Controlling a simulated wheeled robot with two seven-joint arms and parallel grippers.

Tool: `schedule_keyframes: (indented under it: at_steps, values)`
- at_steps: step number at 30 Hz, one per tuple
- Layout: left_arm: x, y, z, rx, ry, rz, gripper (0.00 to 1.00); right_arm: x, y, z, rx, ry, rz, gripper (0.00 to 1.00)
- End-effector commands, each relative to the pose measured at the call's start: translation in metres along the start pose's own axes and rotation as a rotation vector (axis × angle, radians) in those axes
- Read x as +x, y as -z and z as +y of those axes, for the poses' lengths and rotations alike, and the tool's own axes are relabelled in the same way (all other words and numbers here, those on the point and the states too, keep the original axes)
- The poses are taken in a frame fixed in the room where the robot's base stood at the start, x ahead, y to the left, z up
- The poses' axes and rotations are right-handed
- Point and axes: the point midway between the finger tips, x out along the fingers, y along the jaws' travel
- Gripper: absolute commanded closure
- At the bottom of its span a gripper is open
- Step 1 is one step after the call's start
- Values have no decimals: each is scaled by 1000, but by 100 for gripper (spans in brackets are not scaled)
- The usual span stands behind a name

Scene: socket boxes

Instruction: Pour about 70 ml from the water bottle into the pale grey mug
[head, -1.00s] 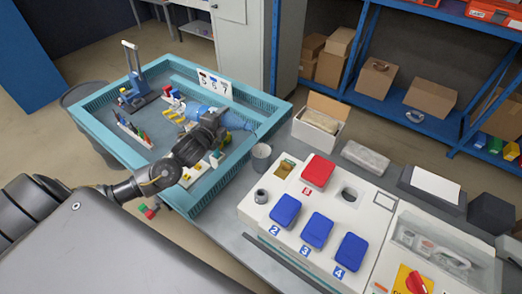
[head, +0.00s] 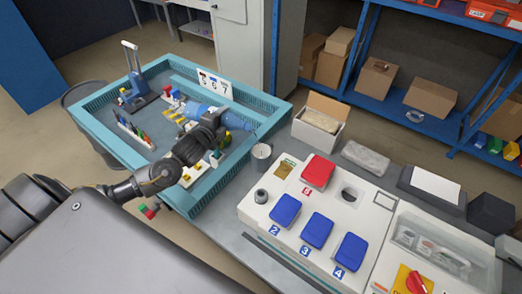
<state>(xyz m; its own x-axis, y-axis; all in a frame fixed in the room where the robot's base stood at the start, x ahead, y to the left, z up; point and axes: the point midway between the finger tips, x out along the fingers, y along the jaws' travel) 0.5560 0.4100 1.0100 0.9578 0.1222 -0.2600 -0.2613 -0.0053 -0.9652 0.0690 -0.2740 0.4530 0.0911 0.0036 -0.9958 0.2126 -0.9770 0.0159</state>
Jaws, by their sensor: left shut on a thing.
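My left gripper (head: 214,124) is shut on the blue water bottle (head: 232,121). The bottle lies tipped well over, close to level, with its narrow end toward the right and slightly lower. The gripper hides part of its middle. The pale grey mug (head: 261,158) stands upright on the grey table, just right of the blue-rimmed tray. The bottle's narrow end is above and a little left of the mug in the head view. I cannot make out any water stream or the level inside the mug. My right gripper is not in view.
The teal tray (head: 180,196) holds several small coloured parts and a blue stand (head: 138,88). Right of the mug is a white panel (head: 262,214) with blue and red socket covers. An open carton (head: 318,124) stands behind the mug.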

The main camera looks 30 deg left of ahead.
Motion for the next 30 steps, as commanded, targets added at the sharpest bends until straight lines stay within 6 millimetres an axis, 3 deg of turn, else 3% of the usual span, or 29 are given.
schedule_keyframes:
  at_steps: [8,15,30]
  values:
    - [0,-1,-1,-9,1,3,76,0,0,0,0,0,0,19]
    - [-2,-3,-7,-230,-9,65,76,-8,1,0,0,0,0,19]
    - [-4,-3,-12,-303,-11,85,76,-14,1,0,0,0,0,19]
